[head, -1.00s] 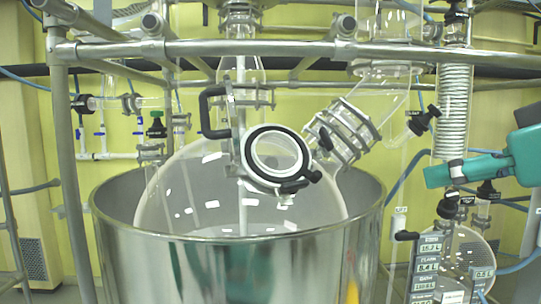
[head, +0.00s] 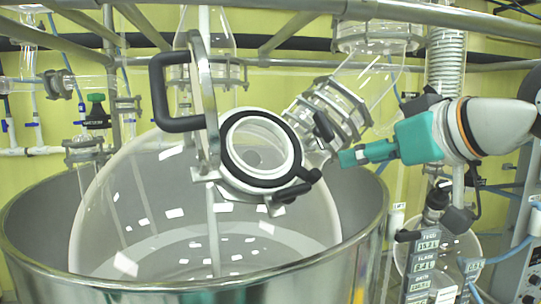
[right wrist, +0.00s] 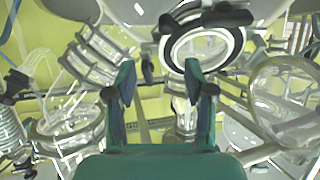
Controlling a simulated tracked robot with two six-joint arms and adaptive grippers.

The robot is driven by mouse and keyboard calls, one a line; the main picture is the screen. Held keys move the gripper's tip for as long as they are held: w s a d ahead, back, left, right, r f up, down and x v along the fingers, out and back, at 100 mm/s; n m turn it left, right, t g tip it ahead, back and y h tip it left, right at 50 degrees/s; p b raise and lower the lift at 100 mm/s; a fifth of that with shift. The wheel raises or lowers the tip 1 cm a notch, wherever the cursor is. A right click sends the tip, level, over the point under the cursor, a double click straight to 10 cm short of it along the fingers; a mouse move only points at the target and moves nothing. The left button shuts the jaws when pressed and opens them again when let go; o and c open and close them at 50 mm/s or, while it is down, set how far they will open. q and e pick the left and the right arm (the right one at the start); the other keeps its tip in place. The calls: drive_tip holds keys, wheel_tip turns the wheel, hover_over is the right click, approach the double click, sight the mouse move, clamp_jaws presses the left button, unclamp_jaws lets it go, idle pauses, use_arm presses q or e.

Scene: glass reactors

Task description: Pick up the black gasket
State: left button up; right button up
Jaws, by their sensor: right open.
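The black gasket (head: 225,152) is a ring around a white inner ring at the open port of the big round glass vessel (head: 130,215). The port faces me, and a black clamp grip sits at its lower right. The gasket also shows at the top of the right wrist view (right wrist: 163,46). My teal right gripper (head: 350,157) is to the right of the port, apart from the gasket, pointing left. In the right wrist view its two fingers (right wrist: 159,82) are spread with nothing between them. My left gripper is in neither view.
A clamped glass neck (head: 335,110) rises behind the right gripper. A metal rail (head: 300,8) crosses above. The steel tub's rim (head: 375,220) surrounds the vessel.

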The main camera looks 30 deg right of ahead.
sight(318, 174)
drive_tip(key=shift+a+f+p+x, duration=0.15)
drive_tip(key=shift+p+x, duration=0.05)
drive_tip(key=shift+x, duration=1.7)
drive_tip(key=shift+a+f+p+x, duration=0.15)
drive_tip(key=shift+x, duration=1.75)
drive_tip(key=shift+a+f+p+x, duration=0.15)
drive_tip(key=shift+p+x, duration=0.05)
drive_tip(key=shift+x, duration=1.7)
drive_tip(key=shift+s, duration=0.2)
drive_tip(key=shift+c, duration=0.3)
drive_tip(key=shift+s, duration=0.1)
clamp_jaws()
